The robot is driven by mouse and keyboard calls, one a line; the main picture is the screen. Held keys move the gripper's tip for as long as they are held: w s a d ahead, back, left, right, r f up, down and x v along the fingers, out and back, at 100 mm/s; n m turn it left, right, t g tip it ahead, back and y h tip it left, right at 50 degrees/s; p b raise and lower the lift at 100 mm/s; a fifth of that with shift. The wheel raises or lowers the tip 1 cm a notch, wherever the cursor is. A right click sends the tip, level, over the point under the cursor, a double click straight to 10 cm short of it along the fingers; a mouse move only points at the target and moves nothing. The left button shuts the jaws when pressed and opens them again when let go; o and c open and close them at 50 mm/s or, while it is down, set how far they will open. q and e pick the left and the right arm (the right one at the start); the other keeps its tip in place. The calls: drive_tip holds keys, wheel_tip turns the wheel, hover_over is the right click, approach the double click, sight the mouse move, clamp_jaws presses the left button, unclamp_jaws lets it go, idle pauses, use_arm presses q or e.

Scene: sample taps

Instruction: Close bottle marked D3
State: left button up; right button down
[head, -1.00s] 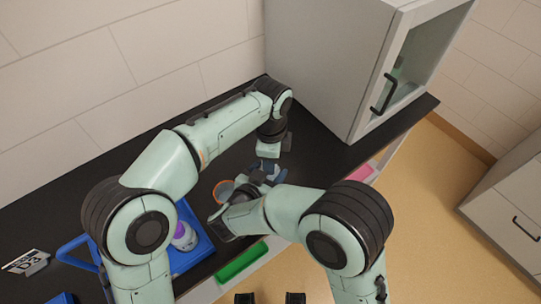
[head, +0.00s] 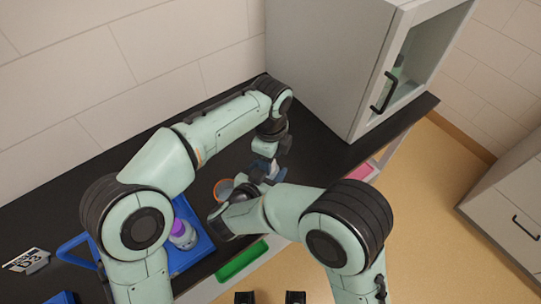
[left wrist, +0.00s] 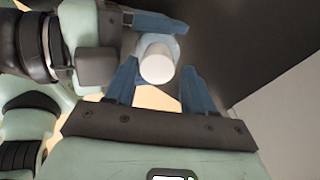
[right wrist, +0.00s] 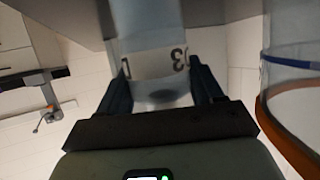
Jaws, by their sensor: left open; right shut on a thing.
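A bottle (right wrist: 155,62) with a white label stands between the fingers of my right gripper (right wrist: 160,88). The label shows a "3" and part of another character. My right gripper is shut on this bottle, and it also shows in the head view (head: 264,182). In the left wrist view a round white top (left wrist: 157,66) lies between the blue fingers of my left gripper (left wrist: 160,80). These fingers are open, with gaps on both sides of it. I cannot tell whether the white top is a cap on the bottle. My arms hide much of the bottle in the head view.
An orange-rimmed container (head: 222,188) stands close to the right gripper. A blue tray (head: 199,248) holds a purple-capped bottle (head: 182,234). A lettered card (head: 27,261) lies at far left. A glass-door cabinet (head: 335,60) stands behind right.

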use_arm(q)
drive_tip(key=shift+s, duration=0.2)
drive_tip(key=shift+r, duration=2.3)
drive_tip(key=shift+w, duration=0.1)
drive_tip(key=shift+c, duration=0.4)
